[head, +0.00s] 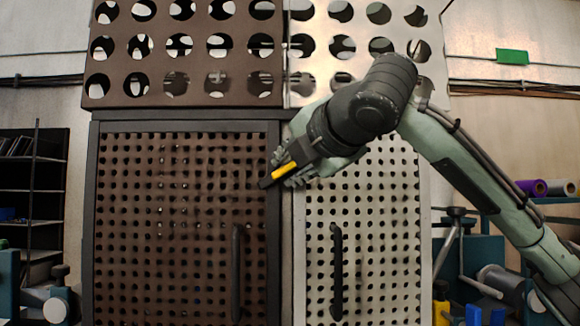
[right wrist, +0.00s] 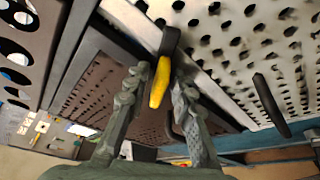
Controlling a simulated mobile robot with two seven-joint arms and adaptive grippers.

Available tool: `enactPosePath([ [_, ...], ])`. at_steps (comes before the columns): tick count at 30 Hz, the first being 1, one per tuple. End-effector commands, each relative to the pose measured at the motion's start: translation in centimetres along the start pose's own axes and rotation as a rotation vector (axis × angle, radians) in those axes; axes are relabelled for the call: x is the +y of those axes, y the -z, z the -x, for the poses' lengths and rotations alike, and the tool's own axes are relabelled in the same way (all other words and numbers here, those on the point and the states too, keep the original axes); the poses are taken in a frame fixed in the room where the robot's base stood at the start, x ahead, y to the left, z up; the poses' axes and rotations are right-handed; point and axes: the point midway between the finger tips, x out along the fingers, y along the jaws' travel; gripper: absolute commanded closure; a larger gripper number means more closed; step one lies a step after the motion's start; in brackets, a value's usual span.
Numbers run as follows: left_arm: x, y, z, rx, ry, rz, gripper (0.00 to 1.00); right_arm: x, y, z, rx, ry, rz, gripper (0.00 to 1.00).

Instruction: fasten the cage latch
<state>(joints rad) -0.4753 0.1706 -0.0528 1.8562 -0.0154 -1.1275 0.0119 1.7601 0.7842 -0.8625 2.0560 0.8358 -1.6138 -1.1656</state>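The cage has a brown perforated left door (head: 200,220) and a pale perforated right door (head: 385,230), each with a black upright handle. Both look closed. The latch (head: 285,171), black with a yellow lever, sits at the seam between the doors and is tilted, its black end at the lower left. In the right wrist view the yellow lever (right wrist: 159,85) points between my fingers. My right gripper (right wrist: 158,90) is open with one finger on each side of the lever; a gap shows on the right, and contact on the left is unclear. My left gripper is out of view.
Panels with large round holes (head: 180,50) rise above the doors. A dark shelf (head: 35,190) stands at the left. A blue bench with a vise (head: 470,250) and purple roll (head: 530,187) is at the right. The space before the left door is clear.

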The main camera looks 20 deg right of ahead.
Motion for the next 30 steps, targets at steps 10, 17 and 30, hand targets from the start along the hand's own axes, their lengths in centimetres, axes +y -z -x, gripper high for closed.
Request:
enactPosePath([
  [10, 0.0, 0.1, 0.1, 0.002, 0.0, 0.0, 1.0, 0.0, 0.0, 0.0, 0.0, -0.001, -0.001, 1.0],
  [17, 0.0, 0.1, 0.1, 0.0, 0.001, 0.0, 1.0, -0.1, 0.1, 0.0, 0.001, -0.016, -0.04, 1.0],
  [30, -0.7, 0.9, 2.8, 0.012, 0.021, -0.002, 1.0, -0.4, 0.2, -0.1, 0.001, -0.126, -0.307, 1.0],
])
